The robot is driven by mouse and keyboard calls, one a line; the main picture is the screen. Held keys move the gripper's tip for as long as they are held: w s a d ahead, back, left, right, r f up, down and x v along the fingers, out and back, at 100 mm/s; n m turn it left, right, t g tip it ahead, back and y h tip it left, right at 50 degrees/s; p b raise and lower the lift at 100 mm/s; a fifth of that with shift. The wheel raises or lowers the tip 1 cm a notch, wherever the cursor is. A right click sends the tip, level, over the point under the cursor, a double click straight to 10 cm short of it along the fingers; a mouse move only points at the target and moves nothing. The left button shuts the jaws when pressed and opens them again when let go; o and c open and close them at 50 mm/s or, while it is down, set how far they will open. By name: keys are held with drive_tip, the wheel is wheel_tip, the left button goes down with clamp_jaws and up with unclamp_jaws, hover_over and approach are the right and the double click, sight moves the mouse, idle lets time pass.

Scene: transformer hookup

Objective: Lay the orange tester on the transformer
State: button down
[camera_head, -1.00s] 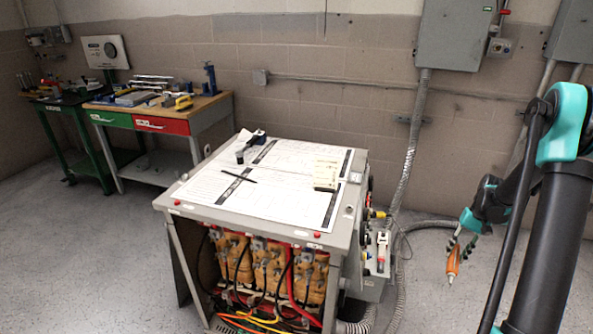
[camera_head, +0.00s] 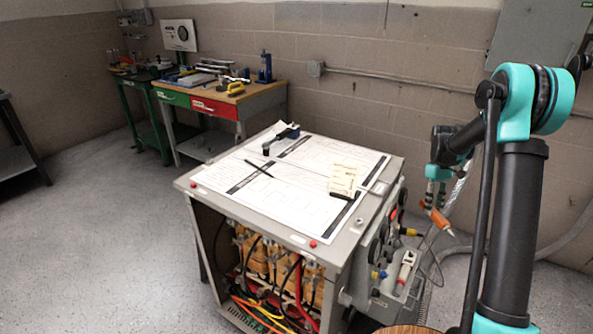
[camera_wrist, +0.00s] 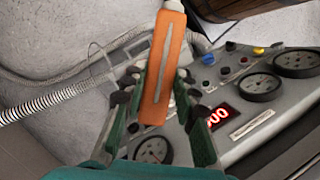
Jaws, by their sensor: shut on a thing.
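The orange tester (camera_wrist: 163,68) is held upright in the wrist view between the green fingers of my gripper (camera_wrist: 155,105). In the head view my gripper (camera_head: 434,200) hangs to the right of the transformer, with the orange tester (camera_head: 440,218) tilted below it, pointing down and right. The transformer (camera_head: 345,226) is a grey cabinet with an open front showing coils and cables. Its side panel with gauges (camera_wrist: 290,95) lies close behind the tester in the wrist view. Where the fingers touch the tester is partly hidden.
Paper drawings (camera_head: 290,190) cover much of the transformer's top. A cream box (camera_head: 344,179), a dark pen (camera_head: 258,168) and a blue-black tool (camera_head: 282,136) lie there. A workbench (camera_head: 215,98) stands behind left. Conduit (camera_wrist: 60,97) runs along the wall.

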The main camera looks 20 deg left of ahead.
drive_tip(key=w+a+r+n+t, duration=0.25)
drive_tip(key=a+r+n, duration=0.35)
drive_tip(key=r+n, duration=0.35)
drive_tip(key=w+a+r+n+t, duration=0.1)
drive_tip(key=a+r+n+t, duration=0.3)
drive_tip(key=r+n, duration=0.55)
drive_tip(key=w+a+r+n+t, duration=0.2)
drive_tip(key=a+r+n, duration=0.5)
drive_tip(key=r, duration=0.5)
wheel_tip(320, 180, down, 21)
drive_tip(key=shift+r, duration=0.2)
drive_tip(key=c, duration=1.2)
unclamp_jaws()
